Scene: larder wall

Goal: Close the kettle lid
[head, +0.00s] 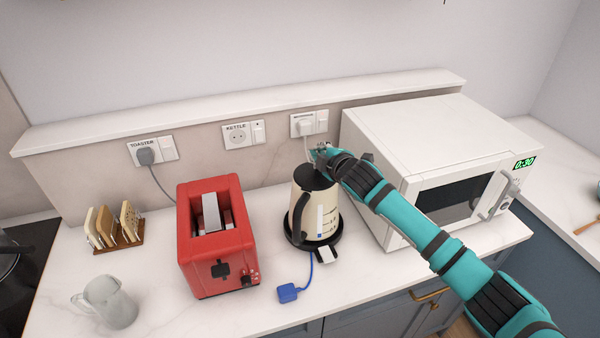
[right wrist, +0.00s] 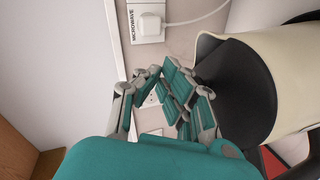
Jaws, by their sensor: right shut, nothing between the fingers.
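The cream kettle (head: 325,219) with a black handle stands upright on its black round base, on the counter between toaster and microwave. Its black lid (head: 311,179) looks about flat across the top in the head view; I cannot tell whether it is fully down. My right gripper (head: 321,152) is at the far side of the kettle top, just above the lid, shut and empty. In the right wrist view the gripper (right wrist: 161,76) is beside the black lid (right wrist: 235,90) and the cream kettle rim (right wrist: 285,60); contact is unclear. My left gripper is not in view.
The red toaster (head: 215,248) stands left of the kettle, the white microwave (head: 430,150) right, under my right arm. The kettle's blue plug (head: 288,293) lies on the counter in front. A glass jug (head: 108,302) and toast rack (head: 117,232) stand left. Wall sockets (head: 239,134) are behind.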

